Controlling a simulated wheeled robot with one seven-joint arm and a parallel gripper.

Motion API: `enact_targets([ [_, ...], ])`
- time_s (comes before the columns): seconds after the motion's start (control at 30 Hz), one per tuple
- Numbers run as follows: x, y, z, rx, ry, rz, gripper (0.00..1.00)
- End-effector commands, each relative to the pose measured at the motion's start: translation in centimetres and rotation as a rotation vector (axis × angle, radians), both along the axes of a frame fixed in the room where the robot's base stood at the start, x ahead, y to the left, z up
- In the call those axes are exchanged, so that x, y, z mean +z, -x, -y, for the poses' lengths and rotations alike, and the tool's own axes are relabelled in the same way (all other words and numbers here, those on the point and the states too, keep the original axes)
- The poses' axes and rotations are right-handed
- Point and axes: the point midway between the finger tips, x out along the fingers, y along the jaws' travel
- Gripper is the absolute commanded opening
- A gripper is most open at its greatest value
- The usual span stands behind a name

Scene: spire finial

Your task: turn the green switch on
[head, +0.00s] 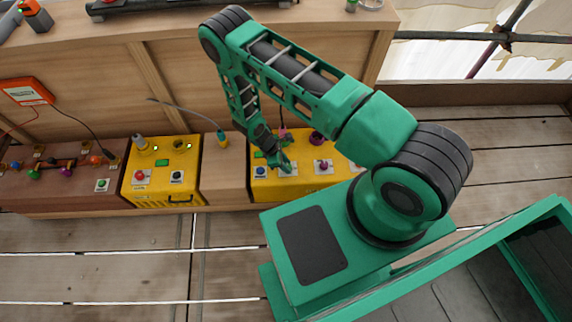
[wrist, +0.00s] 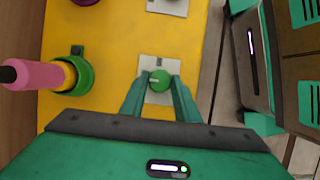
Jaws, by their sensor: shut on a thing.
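The green switch (wrist: 159,80) is a round knob on a square pale plate (wrist: 158,64) on the yellow box (wrist: 110,105). In the wrist view my gripper (wrist: 159,83) has one finger on each side of the knob and is shut on it. The knob bears a small mark near its left edge. In the head view my gripper (head: 285,168) reaches down to the front part of the yellow box (head: 302,186), and the green switch is mostly hidden there.
A blue knob (head: 260,171) and a purple knob (head: 323,166) sit beside my gripper on the same box. In the wrist view a pink-handled thing (wrist: 35,75) stands in a green ring (wrist: 83,77). Another yellow box (head: 160,190) stands to the left.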

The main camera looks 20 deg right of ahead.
Motion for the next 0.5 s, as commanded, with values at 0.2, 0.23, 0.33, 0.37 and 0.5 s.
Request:
enact_targets([
  [0.2, 0.03, -0.12, 0.05, -0.034, 0.001, 0.002, 0.06],
  [0.23, 0.03, -0.14, 0.06, -0.044, 0.0, 0.002, 0.06],
  [0.33, 0.03, -0.15, 0.08, -0.091, 0.0, 0.001, 0.06],
  [0.37, 0.03, -0.17, 0.07, -0.108, -0.001, 0.001, 0.06],
  [0.5, 0.02, -0.29, 0.1, -0.212, -0.001, 0.002, 0.06],
])
